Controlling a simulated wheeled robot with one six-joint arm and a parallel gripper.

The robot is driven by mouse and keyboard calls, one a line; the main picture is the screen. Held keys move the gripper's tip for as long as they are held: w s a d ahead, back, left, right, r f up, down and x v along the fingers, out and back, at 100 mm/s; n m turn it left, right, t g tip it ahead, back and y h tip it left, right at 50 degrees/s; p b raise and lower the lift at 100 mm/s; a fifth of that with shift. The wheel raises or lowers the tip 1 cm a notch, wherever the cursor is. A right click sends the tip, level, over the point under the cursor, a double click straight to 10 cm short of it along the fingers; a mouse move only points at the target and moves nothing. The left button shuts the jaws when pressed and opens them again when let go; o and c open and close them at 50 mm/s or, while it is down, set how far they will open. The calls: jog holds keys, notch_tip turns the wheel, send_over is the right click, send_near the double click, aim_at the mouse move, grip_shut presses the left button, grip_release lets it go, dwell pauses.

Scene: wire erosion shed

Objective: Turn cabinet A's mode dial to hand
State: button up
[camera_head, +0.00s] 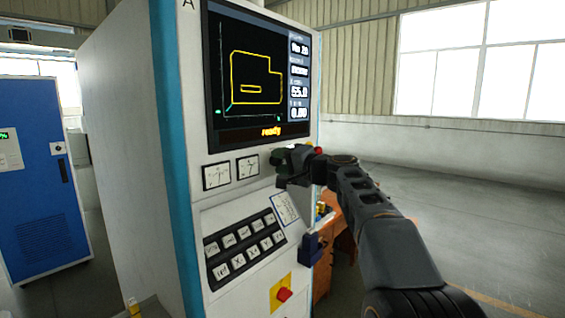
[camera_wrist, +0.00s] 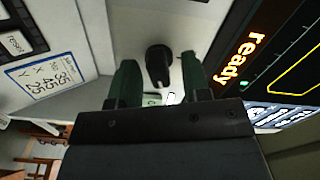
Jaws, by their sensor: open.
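Cabinet A (camera_head: 255,185) is white with a teal edge stripe and the letter A at its top left. Its mode dial (camera_wrist: 157,65) is a small black knob on the pale panel in the wrist view; I cannot read its setting. In the head view the dial is hidden behind my gripper (camera_head: 283,163), which is at the panel just below the screen. In the wrist view my gripper (camera_wrist: 159,75) is open, its two green fingers on either side of the dial, with visible gaps. I cannot tell how deep the fingertips reach.
The screen (camera_head: 255,80) shows "ready" above two gauges (camera_head: 231,172). A keypad (camera_head: 243,246), a red knob on a yellow plate (camera_head: 283,294) and a dark blue holder (camera_head: 312,250) are lower down. A blue cabinet (camera_head: 42,180) stands left; floor at right is open.

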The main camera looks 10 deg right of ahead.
jog(key=b+v, duration=0.4)
jog(key=v, duration=0.9)
jog(key=shift+s+d, duration=0.25)
jog(key=shift+s, duration=0.05)
